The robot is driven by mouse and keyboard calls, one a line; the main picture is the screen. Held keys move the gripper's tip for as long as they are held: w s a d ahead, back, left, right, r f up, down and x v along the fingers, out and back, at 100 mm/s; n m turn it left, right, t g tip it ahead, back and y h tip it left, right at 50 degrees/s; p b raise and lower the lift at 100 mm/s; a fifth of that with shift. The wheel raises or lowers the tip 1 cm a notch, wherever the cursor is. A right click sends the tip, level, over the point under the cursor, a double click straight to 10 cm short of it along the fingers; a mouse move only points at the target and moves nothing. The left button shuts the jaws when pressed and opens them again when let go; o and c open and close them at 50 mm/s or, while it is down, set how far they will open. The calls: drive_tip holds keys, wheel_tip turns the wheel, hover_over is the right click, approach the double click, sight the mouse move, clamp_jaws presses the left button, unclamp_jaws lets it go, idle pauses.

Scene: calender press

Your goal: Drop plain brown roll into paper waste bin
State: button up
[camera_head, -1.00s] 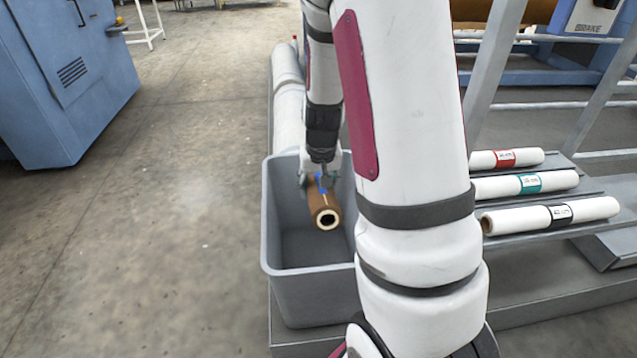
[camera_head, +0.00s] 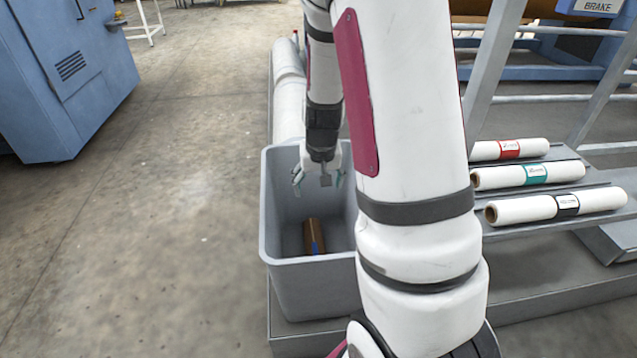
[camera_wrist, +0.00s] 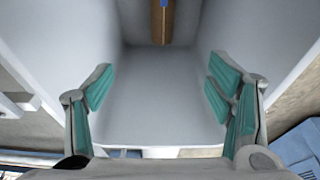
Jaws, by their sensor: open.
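The plain brown roll (camera_head: 313,236) lies inside the grey bin (camera_head: 292,290), low down toward its front wall, with a blue mark on it. In the wrist view the roll (camera_wrist: 161,22) shows at the top edge, apart from the fingers, and the bin's pale inner walls (camera_wrist: 160,95) fill most of the picture. My gripper (camera_head: 319,185) is open and empty above the back part of the bin. Its teal finger pads (camera_wrist: 165,95) stand wide apart in the wrist view. My arm hides the bin's right side in the head view.
White rolls with red (camera_head: 509,149), teal (camera_head: 528,175) and black (camera_head: 556,206) labels lie on grey shelves at the right. A long white roll (camera_head: 288,105) lies behind the bin. A blue cabinet (camera_head: 65,80) stands at the left. The floor between is clear.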

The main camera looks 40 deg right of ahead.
drive_tip(key=v, duration=1.2)
idle(0.8)
